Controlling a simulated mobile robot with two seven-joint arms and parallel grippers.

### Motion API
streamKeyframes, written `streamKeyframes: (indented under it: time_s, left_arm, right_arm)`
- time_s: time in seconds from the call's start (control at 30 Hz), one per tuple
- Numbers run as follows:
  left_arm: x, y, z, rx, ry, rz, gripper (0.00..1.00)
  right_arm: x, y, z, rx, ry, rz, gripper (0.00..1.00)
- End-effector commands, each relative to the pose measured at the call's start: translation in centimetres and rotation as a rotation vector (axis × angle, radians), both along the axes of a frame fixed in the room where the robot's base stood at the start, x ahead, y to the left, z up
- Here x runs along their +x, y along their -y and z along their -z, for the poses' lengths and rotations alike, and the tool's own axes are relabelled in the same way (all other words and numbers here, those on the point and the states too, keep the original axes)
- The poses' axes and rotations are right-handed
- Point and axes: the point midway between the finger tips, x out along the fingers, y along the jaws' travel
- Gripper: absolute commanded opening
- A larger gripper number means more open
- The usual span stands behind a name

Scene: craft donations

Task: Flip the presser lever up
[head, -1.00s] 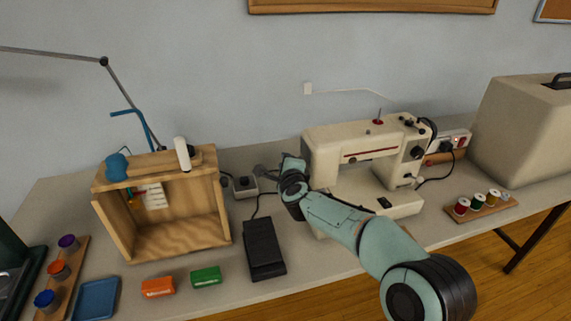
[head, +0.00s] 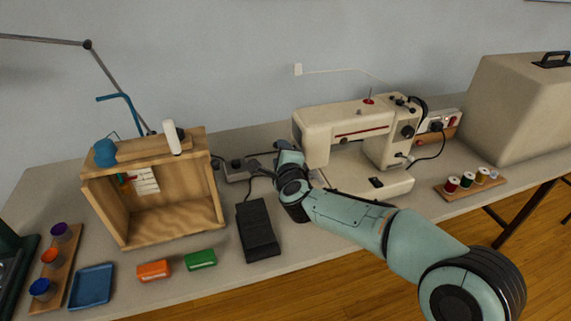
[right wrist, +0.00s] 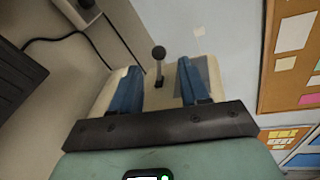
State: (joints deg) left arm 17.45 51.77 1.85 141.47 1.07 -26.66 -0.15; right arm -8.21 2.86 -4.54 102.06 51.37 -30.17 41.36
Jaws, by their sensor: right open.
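The white sewing machine (head: 312,140) stands on the table right of centre in the head view. In the right wrist view, the presser lever (right wrist: 158,66), a short stem with a dark round knob, sticks out from the cream machine end. My right gripper (right wrist: 158,78) is open, with one blue finger on each side of the lever. I see no clear contact between the fingers and the lever. In the head view my right arm reaches to the machine's left end, and the lever is hidden there. My left gripper is not in view.
A wooden box (head: 170,220) and a black foot pedal (head: 257,230) are left of my arm. A grey box (head: 238,170) with a cable sits behind the pedal. A thread rack (head: 455,190) and a beige case (head: 515,110) are on the right.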

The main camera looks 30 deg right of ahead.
Motion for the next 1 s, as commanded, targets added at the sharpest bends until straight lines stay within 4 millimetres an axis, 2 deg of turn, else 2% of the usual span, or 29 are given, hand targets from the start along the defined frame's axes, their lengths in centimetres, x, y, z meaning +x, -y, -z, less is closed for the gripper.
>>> streamKeyframes:
  time_s: [0.1,0.33,0.5,1.0]
  left_arm:
    - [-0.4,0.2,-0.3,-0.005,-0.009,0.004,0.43]
    - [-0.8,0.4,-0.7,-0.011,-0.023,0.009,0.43]
    - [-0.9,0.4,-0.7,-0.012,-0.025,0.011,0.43]
    - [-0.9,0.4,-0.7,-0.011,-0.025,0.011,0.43]
  right_arm:
    - [-2.5,-0.9,-0.8,-0.001,0.002,-0.001,0.45]
    - [-5.2,-2.0,-1.4,0.0,0.0,-0.001,0.45]
    - [-5.8,-2.2,-1.5,0.0,0.0,0.0,0.45]
    - [-5.8,-2.2,-1.5,-0.001,0.0,0.0,0.45]
